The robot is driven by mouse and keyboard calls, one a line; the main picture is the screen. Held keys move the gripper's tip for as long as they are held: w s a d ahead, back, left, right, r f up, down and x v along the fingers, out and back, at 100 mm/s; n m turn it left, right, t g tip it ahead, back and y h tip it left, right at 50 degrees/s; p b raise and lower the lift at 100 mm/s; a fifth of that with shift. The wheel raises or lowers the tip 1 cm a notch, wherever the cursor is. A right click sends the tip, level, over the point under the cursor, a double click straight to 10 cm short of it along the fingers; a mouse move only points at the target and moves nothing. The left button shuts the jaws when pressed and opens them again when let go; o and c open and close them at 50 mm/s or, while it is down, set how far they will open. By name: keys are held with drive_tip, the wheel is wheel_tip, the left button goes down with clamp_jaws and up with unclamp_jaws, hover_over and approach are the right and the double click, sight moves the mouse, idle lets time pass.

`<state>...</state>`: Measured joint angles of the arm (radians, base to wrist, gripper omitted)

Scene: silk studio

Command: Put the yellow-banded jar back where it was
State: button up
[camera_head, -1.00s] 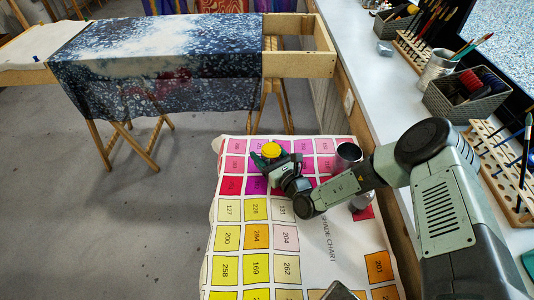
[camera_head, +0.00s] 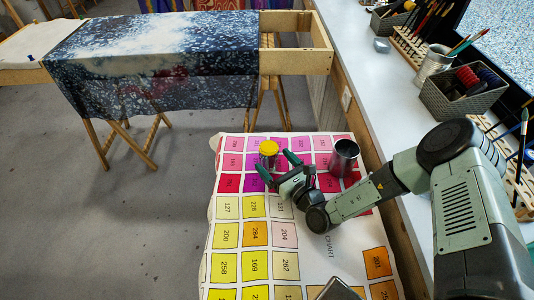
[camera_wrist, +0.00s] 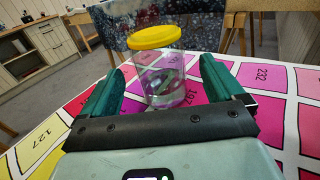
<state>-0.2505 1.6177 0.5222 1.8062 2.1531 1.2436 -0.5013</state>
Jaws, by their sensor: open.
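A clear jar with a yellow lid (camera_head: 268,149) stands upright on the shade chart cloth (camera_head: 318,262), on the pink and magenta squares at its far end. I see no other jar, and a band apart from the yellow top does not show. My gripper (camera_head: 277,169) is open just in front of the jar. In the wrist view the jar (camera_wrist: 162,75) stands between and slightly beyond the two green fingers (camera_wrist: 160,90), upright and apparently not held. The jar's lower edge is close to the gripper's dark bar.
A metal cup (camera_head: 344,158) stands on the chart right of my gripper. A white counter (camera_head: 392,75) along the right holds a brush can (camera_head: 433,66), a basket (camera_head: 465,95) and brush racks. A frame with dyed cloth (camera_head: 160,60) stands beyond. The near chart is mostly clear.

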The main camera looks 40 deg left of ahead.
drive_tip(key=d, duration=0.3)
drive_tip(key=s+d, duration=0.1)
drive_tip(key=d, duration=0.2)
drive_tip(key=shift+s, duration=0.1)
drive_tip(key=d+r+n+g+h, duration=0.3)
drive_tip(key=d+r+n+g, duration=0.2)
drive_tip(key=r+n, duration=0.5)
drive_tip(key=d+r+n+g+h, duration=0.2)
drive_tip(key=d+r+n+g, duration=0.3)
drive_tip(key=r, duration=0.8)
drive_tip(key=s+d+r+n+t+h, duration=0.2)
drive_tip(key=s+d+r+t+h, duration=0.2)
drive_tip(key=d+r, duration=0.5)
drive_tip(key=s+d+r+n+t+h, duration=0.3)
drive_tip(key=d+r+t+h, duration=0.5)
drive_tip(key=d, duration=1.2)
wheel_tip(320, 180, up, 2)
drive_tip(key=shift+s+r+n+h, duration=0.1)
drive_tip(key=shift+s+n+h, duration=0.2)
drive_tip(key=shift+s, duration=0.4)
